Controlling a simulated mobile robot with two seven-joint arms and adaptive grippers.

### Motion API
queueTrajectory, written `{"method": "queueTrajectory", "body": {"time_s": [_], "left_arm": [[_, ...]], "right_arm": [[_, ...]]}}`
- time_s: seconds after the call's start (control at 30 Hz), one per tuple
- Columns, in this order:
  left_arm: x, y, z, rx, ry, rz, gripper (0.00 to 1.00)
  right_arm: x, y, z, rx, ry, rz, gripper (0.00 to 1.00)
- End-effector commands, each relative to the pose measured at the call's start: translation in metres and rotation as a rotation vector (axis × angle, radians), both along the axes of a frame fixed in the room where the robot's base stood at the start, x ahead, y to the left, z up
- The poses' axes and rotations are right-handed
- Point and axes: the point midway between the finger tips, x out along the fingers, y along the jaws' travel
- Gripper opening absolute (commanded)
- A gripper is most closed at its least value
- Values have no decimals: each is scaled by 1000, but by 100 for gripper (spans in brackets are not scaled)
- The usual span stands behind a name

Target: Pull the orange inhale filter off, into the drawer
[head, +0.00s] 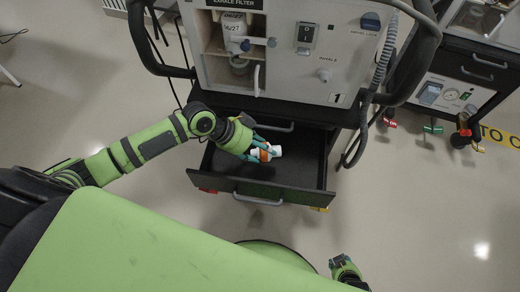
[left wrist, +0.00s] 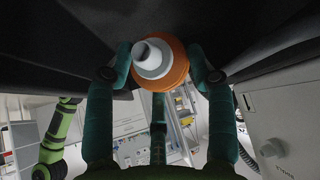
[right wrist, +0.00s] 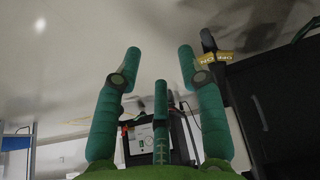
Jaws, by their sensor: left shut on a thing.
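The orange inhale filter (head: 264,154), with white ends, is in my left gripper (head: 259,149), over the open drawer (head: 313,176) of the ventilator cart. In the left wrist view the filter (left wrist: 168,67) sits between the fingers of my left gripper (left wrist: 165,68), which close on its sides. Its white stepped port faces the camera. I cannot tell whether the filter touches the drawer floor. The inhale port (head: 324,75) on the ventilator front is bare. My right gripper (right wrist: 160,65) is open and empty, above the floor; its arm shows at the bottom of the head view.
The ventilator (head: 290,50) stands above the drawer, with an exhale filter compartment (head: 237,62) at its left. A grey hose (head: 385,52) hangs at its right. Another cart (head: 455,90) stands at the far right. The drawer's right part is empty.

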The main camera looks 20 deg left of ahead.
Motion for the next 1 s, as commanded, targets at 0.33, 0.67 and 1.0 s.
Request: {"method": "queueTrajectory", "body": {"time_s": [0.33, 0.67, 1.0], "left_arm": [[0, 0, -38, 0, 1, 1, 0], [0, 0, -61, 0, 1, 1, 0], [0, 0, -64, 0, 1, 1, 0]], "right_arm": [[-9, 10, -2, -7, 130, -25, 40], [-16, 14, 21, -13, 221, -42, 40], [-19, 14, 30, -14, 244, -46, 40]]}}
